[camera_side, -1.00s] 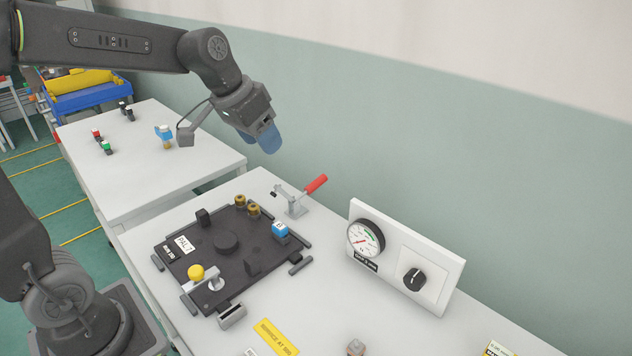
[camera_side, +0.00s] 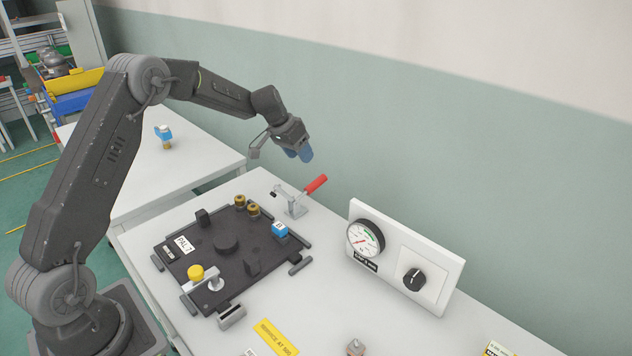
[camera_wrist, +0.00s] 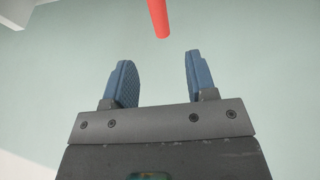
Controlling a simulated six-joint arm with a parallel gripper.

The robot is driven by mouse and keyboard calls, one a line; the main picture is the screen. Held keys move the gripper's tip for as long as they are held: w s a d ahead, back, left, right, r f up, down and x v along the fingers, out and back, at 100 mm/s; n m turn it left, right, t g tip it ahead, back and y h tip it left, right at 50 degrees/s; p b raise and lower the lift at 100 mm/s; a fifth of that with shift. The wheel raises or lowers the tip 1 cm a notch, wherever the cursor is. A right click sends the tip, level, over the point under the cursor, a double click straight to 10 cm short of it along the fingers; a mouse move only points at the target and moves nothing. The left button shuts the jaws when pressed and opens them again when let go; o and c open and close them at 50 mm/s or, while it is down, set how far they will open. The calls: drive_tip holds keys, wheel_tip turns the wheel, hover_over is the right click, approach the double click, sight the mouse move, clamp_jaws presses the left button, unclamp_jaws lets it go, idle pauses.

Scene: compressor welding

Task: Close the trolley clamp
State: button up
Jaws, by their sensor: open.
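The trolley clamp (camera_side: 294,206) is a grey metal toggle clamp with a red handle (camera_side: 316,184). It stands on the white table beside the back corner of the black plate. Its handle slants up and to the right. My gripper (camera_side: 299,155) has blue fingers and is above and a little left of the handle, apart from it. In the wrist view the blue fingers (camera_wrist: 158,80) are spread with nothing between them. The red handle also shows at the top of the wrist view (camera_wrist: 158,17), just beyond the fingertips. The clamp's base is out of the wrist view.
The black plate (camera_side: 205,262) carries a yellow-knobbed part (camera_side: 196,272), a blue block (camera_side: 280,229) and two brass fittings (camera_side: 247,207). A gauge panel (camera_side: 405,257) stands to the right.

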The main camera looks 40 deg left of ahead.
sight(316, 180)
drive_tip(key=x, duration=1.1)
drive_tip(key=shift+w+d+f, duration=0.1)
drive_tip(key=shift+f, duration=0.1)
clamp_jaws()
